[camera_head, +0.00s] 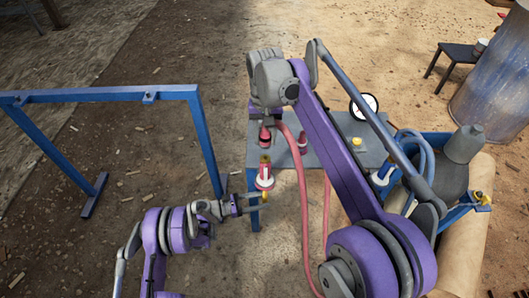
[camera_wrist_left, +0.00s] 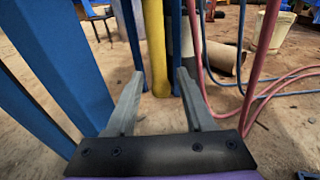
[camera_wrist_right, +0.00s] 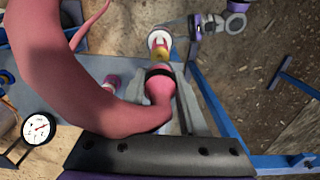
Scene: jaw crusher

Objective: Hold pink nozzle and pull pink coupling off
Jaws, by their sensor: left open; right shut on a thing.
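The pink nozzle (camera_head: 265,181), with a white band and yellow ends, stands upright at the table's front left. My left gripper (camera_head: 254,203) is beside its lower yellow end; its jaws are open. In the left wrist view, a yellow upright piece (camera_wrist_left: 157,45) shows between the spread fingers (camera_wrist_left: 158,80), without visible contact. My right gripper (camera_head: 266,123) is above, shut on the pink coupling (camera_head: 265,137) at the end of a pink hose. The coupling is above the nozzle, with a narrow gap seeming to show. The right wrist view shows the coupling (camera_wrist_right: 160,87) and nozzle (camera_wrist_right: 158,40) roughly in line.
A grey table (camera_head: 330,152) holds another pink fitting (camera_head: 302,143), a yellow-topped fitting (camera_head: 357,143) and a gauge (camera_head: 366,105). The pink hose (camera_head: 301,190) hangs down in front. A blue frame (camera_head: 110,95) stands left. Blue hoses and a grey cone are at right.

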